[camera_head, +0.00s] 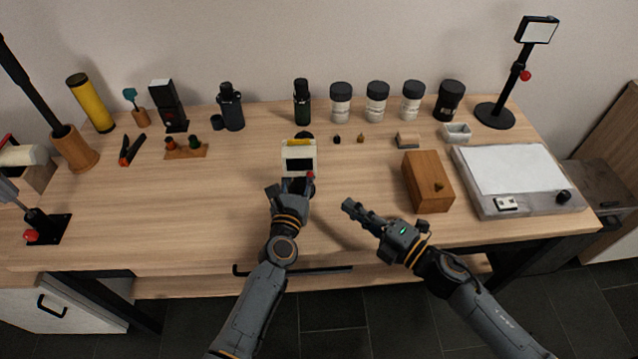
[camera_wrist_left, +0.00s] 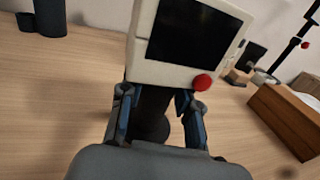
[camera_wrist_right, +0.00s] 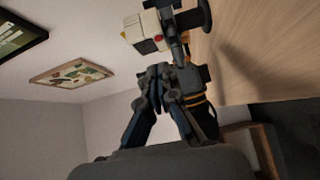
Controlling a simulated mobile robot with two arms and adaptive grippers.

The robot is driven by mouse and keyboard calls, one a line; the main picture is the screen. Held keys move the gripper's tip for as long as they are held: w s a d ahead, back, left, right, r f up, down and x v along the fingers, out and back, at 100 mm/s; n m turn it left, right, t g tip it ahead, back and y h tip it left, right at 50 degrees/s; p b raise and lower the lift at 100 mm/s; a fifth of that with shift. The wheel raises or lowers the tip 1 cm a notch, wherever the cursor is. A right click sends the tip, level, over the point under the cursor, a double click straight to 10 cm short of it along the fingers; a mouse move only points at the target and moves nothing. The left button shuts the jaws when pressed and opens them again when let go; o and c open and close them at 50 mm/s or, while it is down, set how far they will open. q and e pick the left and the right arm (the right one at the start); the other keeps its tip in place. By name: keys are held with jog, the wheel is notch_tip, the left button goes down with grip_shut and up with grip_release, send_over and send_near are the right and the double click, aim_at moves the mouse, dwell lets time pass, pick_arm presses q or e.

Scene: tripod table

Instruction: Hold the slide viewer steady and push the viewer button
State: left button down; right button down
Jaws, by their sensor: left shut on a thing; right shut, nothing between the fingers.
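The slide viewer (camera_head: 299,156) is a cream box with a dark screen, upright near the middle of the table. Its red button (camera_wrist_left: 202,83) sits at the lower right of its front in the left wrist view. My left gripper (camera_head: 296,186) is shut on the viewer's dark lower part, below the screen; the fingers also show in the left wrist view (camera_wrist_left: 160,105). My right gripper (camera_head: 349,206) is shut and empty, to the right of the viewer and nearer the front, apart from it. The right wrist view shows the viewer (camera_wrist_right: 148,30) beyond the closed fingers.
A wooden box (camera_head: 427,182) and a light panel (camera_head: 510,180) stand to the right. Bottles and jars (camera_head: 377,102) line the back. A small wooden rack (camera_head: 186,149) and an orange-black tool (camera_head: 131,150) lie to the left.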

aim_at(310, 174)
dwell(0.4)
jog(key=x, duration=1)
